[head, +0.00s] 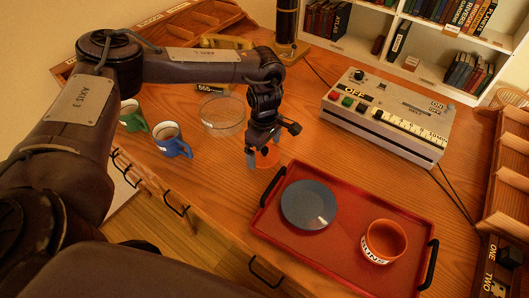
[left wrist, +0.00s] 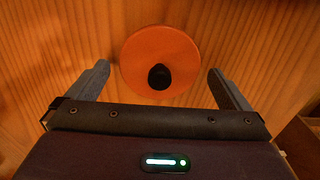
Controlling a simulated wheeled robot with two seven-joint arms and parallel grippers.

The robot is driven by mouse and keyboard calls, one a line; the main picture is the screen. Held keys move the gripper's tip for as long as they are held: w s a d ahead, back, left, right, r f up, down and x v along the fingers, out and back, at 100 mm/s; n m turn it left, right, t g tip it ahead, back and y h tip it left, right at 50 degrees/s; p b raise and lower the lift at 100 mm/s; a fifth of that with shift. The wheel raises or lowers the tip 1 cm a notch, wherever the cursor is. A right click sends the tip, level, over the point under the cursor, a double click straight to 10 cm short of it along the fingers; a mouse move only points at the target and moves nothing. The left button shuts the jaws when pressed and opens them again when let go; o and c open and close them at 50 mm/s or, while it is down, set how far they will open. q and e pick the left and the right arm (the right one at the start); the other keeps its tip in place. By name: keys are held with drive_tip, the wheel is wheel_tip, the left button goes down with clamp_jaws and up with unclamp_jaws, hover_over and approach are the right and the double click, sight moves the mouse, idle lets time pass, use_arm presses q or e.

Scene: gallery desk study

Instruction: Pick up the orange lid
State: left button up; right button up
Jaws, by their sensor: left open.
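The orange lid (left wrist: 160,50) is a flat disc with a black knob (left wrist: 159,77) and lies on the wooden desk. In the head view the orange lid (head: 267,156) shows partly below my left gripper (head: 263,160), which hides some of it. In the left wrist view the two fingers of my left gripper (left wrist: 158,82) are spread wide, one on each side of the lid's near part, with nothing between them but the knob area. I cannot tell the height of the fingers above the desk. My right gripper is not in view.
A red tray (head: 337,262) with a blue plate (head: 308,204) and an orange bowl (head: 384,241) lies just right of the lid. A glass dish (head: 222,115), a blue mug (head: 171,140) and a green mug (head: 132,116) stand left. A grey control box (head: 388,115) stands behind the tray.

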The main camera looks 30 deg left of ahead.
use_arm(q)
drive_tip(key=shift+f, duration=0.2)
drive_tip(key=c, duration=0.9)
drive_tip(key=shift+r, duration=0.1)
